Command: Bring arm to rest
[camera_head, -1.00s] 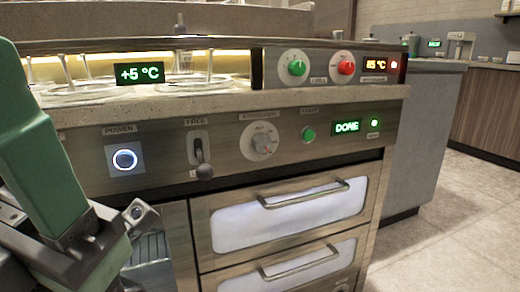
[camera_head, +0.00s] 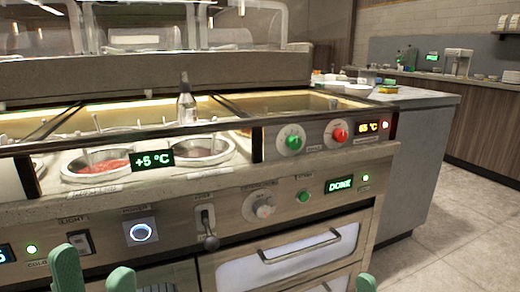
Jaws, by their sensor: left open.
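My left gripper (camera_head: 93,274) shows at the bottom left, its two green fingertips apart with nothing seen between them. It is in front of the station's control panel (camera_head: 225,213), below the light switch and the blue-ringed power button (camera_head: 141,232). A single green tip (camera_head: 366,284), which looks like part of my right gripper, shows at the bottom edge right of centre. The rest of it is out of the picture, so its opening is hidden.
Sauce wells stand behind the panel, one with red sauce (camera_head: 98,165) and one with darker sauce (camera_head: 203,152). Drawers with a handle (camera_head: 300,246) are below. Open floor (camera_head: 455,225) lies at the right.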

